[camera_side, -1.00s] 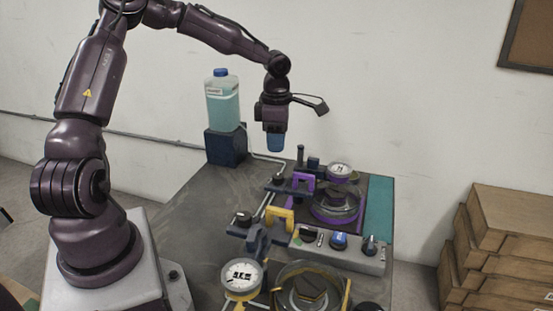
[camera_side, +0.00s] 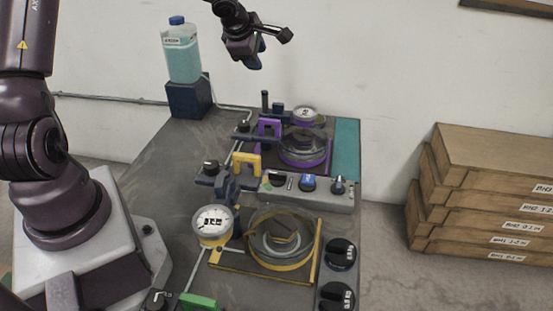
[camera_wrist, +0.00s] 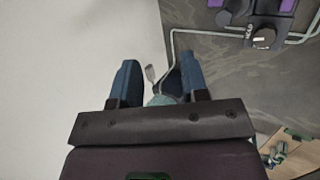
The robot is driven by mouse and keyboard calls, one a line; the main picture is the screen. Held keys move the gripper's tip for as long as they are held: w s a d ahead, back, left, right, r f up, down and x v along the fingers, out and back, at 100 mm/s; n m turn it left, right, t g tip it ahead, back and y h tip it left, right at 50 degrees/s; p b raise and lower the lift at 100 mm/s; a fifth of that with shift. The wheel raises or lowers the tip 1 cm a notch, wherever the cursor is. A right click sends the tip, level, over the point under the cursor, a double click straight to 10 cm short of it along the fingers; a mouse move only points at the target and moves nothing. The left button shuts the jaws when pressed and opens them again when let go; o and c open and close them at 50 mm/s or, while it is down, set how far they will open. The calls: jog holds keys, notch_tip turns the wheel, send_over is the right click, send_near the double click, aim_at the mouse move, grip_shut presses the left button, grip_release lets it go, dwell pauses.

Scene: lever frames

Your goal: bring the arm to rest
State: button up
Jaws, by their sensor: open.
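My gripper (camera_side: 251,62) hangs in the air at the top of the side view, above the far end of the table and to the right of the bottle. In the wrist view its two blue fingers (camera_wrist: 158,84) stand apart with nothing held between them. The greenish top of something, probably the bottle, shows low between the fingers there. Part of my arm is cut off by the top edge of the side view.
The grey table (camera_side: 150,160) holds a bottle (camera_side: 182,55) on a dark block (camera_side: 189,98). A purple-framed dish (camera_side: 304,147), a yellow-framed dish (camera_side: 281,238), gauges, handles and a knob box (camera_side: 320,196) stand on it. Stacked wooden boxes (camera_side: 480,195) are at right.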

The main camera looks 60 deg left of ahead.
jog(key=s+d+r+m+t+h, duration=0.2)
jog(key=d+r+m+t+h, duration=0.3)
jog(key=d+m, duration=0.85)
jog(key=s+d+r+m+g, duration=0.2)
jog(key=s+m, duration=0.2)
jog(key=s, duration=0.4)
jog(key=s+d+r+m+g+y, duration=0.1)
jog(key=s+d+r+m, duration=0.1)
jog(key=s+m, duration=0.2)
jog(key=s+d+r+m+g, duration=0.2)
jog(key=s+m, duration=0.3)
jog(key=s, duration=0.6)
jog(key=shift+s+g+y, duration=0.3)
jog(key=shift+y, duration=0.1)
